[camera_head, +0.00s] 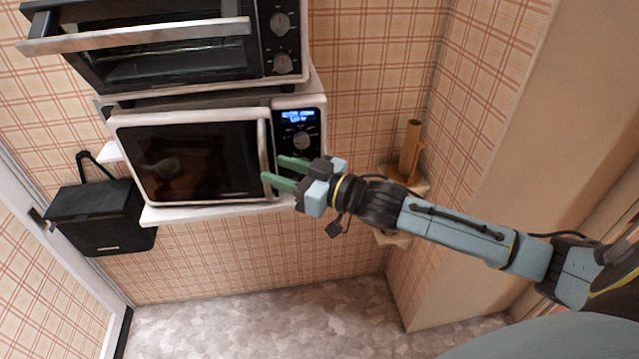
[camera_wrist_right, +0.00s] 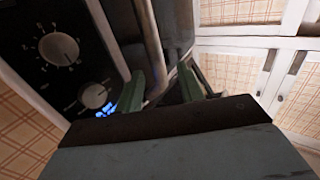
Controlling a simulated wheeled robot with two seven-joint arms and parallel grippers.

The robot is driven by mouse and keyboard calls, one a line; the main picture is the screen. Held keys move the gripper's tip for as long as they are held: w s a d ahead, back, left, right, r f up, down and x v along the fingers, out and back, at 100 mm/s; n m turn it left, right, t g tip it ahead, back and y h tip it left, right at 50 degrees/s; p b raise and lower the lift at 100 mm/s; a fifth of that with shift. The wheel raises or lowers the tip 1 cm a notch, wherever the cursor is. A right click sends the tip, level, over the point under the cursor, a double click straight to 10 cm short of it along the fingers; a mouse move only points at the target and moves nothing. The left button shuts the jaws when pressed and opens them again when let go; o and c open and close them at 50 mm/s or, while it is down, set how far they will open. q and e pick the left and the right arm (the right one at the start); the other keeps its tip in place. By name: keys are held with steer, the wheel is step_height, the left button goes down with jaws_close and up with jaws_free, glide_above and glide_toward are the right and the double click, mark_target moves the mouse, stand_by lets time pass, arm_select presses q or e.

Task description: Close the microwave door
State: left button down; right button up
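The white microwave (camera_head: 312,112) stands on a wall shelf in the head view. Its door (camera_head: 190,160) has a dark window and a vertical handle (camera_head: 264,145) at the right edge. The door lies nearly flush with the front; I cannot tell whether a small gap is left. My right gripper (camera_head: 280,173) is at the handle's lower part, with its green fingers apart. In the right wrist view the gripper (camera_wrist_right: 160,92) shows a finger on each side of the pale handle bar (camera_wrist_right: 148,40); contact is unclear. My left gripper is out of view.
A toaster oven (camera_head: 165,45) with its own bar handle stands above the microwave. A black box (camera_head: 100,215) hangs at the left. A small shelf with a brown cylinder (camera_head: 410,145) is at the right. The floor below is clear.

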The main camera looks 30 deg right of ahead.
steer(key=v, duration=0.9)
steer(key=shift+b, duration=0.45)
